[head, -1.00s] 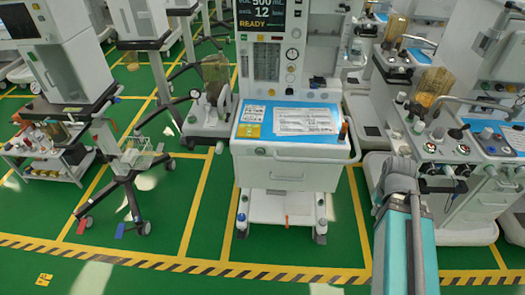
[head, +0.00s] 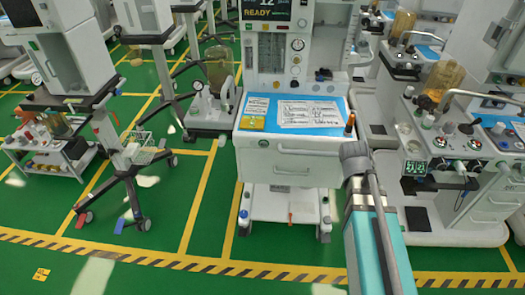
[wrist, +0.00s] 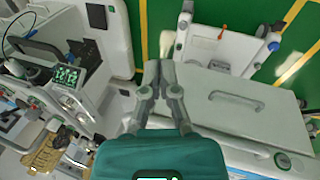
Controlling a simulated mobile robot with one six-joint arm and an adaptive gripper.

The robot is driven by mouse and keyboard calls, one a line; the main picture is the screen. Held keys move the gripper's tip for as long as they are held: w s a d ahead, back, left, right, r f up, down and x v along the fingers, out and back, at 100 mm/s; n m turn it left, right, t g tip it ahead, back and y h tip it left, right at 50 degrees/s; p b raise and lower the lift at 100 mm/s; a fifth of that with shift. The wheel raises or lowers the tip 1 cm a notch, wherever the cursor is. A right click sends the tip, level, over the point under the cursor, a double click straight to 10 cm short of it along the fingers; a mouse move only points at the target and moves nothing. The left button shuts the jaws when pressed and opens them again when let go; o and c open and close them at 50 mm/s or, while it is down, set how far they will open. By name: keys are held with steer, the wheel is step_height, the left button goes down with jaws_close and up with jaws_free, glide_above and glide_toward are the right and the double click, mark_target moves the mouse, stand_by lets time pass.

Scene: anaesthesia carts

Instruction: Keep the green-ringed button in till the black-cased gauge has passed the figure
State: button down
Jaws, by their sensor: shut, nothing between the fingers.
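A small green-rimmed round spot (head: 263,143) sits on the front of the middle cart, left of its drawer handle. It looks like the round green-ringed spot in the wrist view (wrist: 283,160). I cannot tell for sure which is the button. A round white dial with a dark rim (head: 297,45) is on the middle cart's column; its needle and figures are too small to read. My gripper (head: 353,150) is shut and empty at the middle cart's front right corner, apart from both green-edged fittings. The wrist view also shows its fingers (wrist: 160,68) together.
The middle cart's top (head: 342,103) carries blue-backed sheets and a brown bottle (head: 350,124) near my gripper. The right-hand machine (head: 450,208) stands close beside my arm. A wheeled stand (head: 113,185) is at left. The green floor in front is clear.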

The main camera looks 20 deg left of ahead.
mark_target(265, 147)
steer(key=w+a+f+n+t+b, duration=0.1)
steer(key=a+n+t+b, duration=0.2)
steer(key=a, duration=0.8)
steer(key=w+a+f+n+t+h+b, duration=0.1)
steer(key=w+a+f+n+t+b, duration=0.1)
steer(key=a, duration=1)
steer(key=w+a+f+n+t+b, duration=0.1)
steer(key=a+n+t+b, duration=0.3)
steer(key=a, duration=0.7)
steer(key=f+n+b, duration=0.1)
steer(key=n+b, duration=0.1)
steer(key=b, duration=0.1)
steer(key=shift+w+a+f, duration=0.2)
steer(key=shift+f, duration=0.05)
steer(key=shift+w, duration=0.15)
steer(key=shift+w+a, duration=0.35)
steer(key=shift+w, duration=1)
steer(key=shift+w+a, duration=0.3)
steer(key=shift+w, duration=1.1)
steer(key=shift+w+a, duration=0.35)
steer(key=shift+w, duration=1)
steer(key=shift+w+a, duration=0.2)
steer(key=shift+w, duration=0.75)
